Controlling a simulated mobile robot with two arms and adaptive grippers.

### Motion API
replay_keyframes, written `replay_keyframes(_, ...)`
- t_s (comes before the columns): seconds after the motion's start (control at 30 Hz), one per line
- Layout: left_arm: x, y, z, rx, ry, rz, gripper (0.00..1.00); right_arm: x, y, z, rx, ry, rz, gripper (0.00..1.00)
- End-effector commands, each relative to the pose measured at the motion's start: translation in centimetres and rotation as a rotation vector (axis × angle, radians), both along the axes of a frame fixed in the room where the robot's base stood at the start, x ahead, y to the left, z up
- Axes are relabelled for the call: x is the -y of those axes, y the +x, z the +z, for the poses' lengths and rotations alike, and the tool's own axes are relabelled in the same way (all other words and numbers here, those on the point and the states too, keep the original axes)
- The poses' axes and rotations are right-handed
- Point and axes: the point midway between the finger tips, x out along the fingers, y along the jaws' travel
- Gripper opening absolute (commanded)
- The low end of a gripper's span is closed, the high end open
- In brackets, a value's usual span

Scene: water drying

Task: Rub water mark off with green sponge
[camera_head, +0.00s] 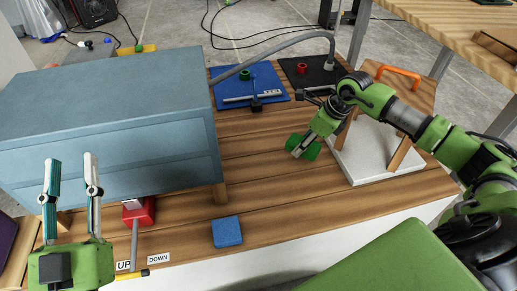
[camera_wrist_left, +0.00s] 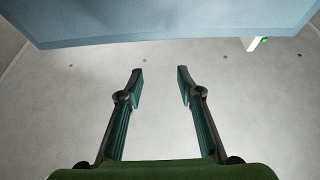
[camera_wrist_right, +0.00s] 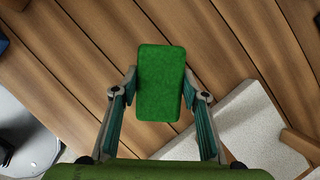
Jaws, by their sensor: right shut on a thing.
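The green sponge (camera_wrist_right: 160,84) is between the fingers of my right gripper (camera_wrist_right: 160,90), which is shut on it. In the head view the sponge (camera_head: 311,151) hangs below my right gripper (camera_head: 302,145), over or on the wooden tabletop (camera_head: 265,195); I cannot tell whether it touches. My left gripper (camera_head: 72,170) is open and empty in front of the blue-grey cabinet, and its parted fingers show in the left wrist view (camera_wrist_left: 160,85). I cannot make out a water mark on the wood.
A blue sponge (camera_head: 227,231) lies near the table's front edge. The blue-grey cabinet (camera_head: 95,105) fills the left. A white slab (camera_head: 378,160) with a wooden stand is right of my right gripper. Blue (camera_head: 230,94) and black (camera_head: 309,76) mats lie behind. The middle wood is clear.

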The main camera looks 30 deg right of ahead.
Motion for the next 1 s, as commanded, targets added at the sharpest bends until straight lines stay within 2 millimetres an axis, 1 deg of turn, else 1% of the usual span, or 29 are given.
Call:
replay_keyframes(0.5,-0.2,1.5,-4.4,-0.215,0.059,0.013,0.34,0.5,0.0,1.6,0.001,-0.001,-0.003,0.24)
replay_keyframes(1.0,-0.7,1.8,-8.7,-0.415,0.112,0.025,0.34,0.9,0.0,2.9,0.0,0.0,-0.004,0.24)
